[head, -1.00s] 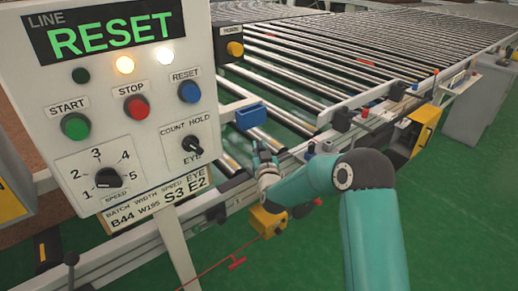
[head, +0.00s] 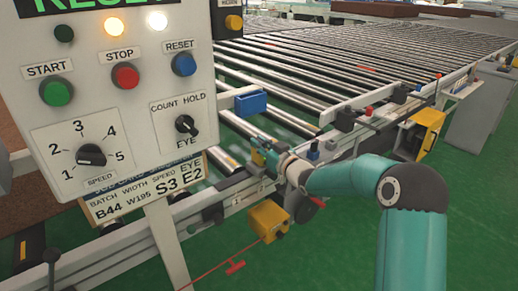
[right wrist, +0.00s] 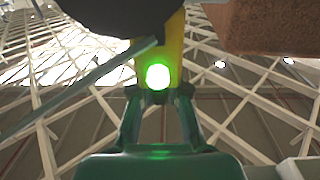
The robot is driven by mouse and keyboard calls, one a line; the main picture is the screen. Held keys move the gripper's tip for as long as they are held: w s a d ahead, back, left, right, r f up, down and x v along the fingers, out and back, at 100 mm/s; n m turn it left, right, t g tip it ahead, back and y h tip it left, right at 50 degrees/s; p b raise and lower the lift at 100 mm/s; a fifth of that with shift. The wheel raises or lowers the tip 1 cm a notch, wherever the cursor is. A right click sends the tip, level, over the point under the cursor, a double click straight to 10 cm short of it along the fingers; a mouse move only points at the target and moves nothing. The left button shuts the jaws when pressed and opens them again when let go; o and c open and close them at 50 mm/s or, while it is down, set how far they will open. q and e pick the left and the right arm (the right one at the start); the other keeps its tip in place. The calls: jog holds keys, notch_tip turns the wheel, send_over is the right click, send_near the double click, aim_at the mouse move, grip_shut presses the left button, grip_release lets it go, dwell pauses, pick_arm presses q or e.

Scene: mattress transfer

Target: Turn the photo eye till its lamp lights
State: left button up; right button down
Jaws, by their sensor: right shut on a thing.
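The photo eye is a small yellow body between my right gripper's fingers in the right wrist view (right wrist: 175,55). A round green lamp (right wrist: 158,77) on it glows brightly. My right gripper (right wrist: 158,95) is shut on the photo eye, with a finger on each side. In the head view my right gripper (head: 266,153) is at the near rail of the roller conveyor, and the photo eye is small and mostly covered there. A dark part hides the photo eye's upper end in the wrist view. My left gripper is not in view.
The control panel (head: 105,140) stands close at left, with START, STOP and RESET buttons and two knobs. A blue block (head: 250,103) sits on an arm beside it. A yellow box (head: 268,221) with a red cord hangs below the rail. Green floor is clear at front.

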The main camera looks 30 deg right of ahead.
jog(key=shift+r+y, duration=0.15)
jog(key=shift+y, duration=0.15)
jog(key=c, duration=1.2)
grip_release()
jog(key=shift+o, duration=0.2)
jog(key=s, duration=1.2)
jog(key=shift+d+f, duration=0.2)
jog(key=shift+d, duration=0.25)
